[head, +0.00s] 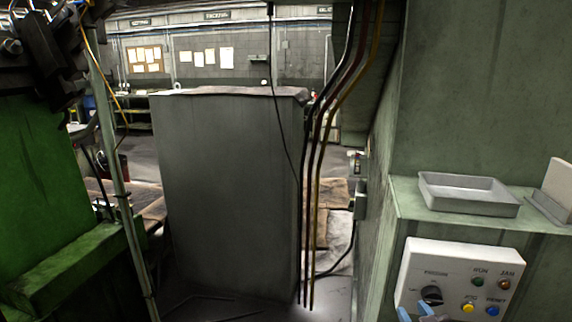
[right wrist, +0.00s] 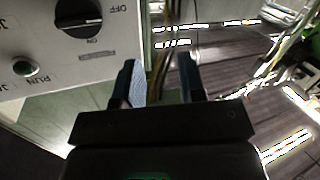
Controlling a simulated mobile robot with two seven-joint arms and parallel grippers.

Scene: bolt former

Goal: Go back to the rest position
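My right gripper (right wrist: 161,78) shows in the right wrist view with its two fingers apart and nothing between them. The white control panel (right wrist: 60,45) is to the left of the fingers there, with a black rotary knob (right wrist: 78,14) marked OFF and ON. In the head view the control panel (head: 468,262) is at the lower right, with a black knob (head: 432,294) and small coloured buttons. My left gripper is not in view.
A grey tray (head: 468,200) sits on the green ledge (head: 410,205) above the panel. A tall grey cabinet (head: 230,190) stands in the middle, with hanging cables (head: 320,150) at its right. Green machinery (head: 35,190) is at the left. Some floor shows behind.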

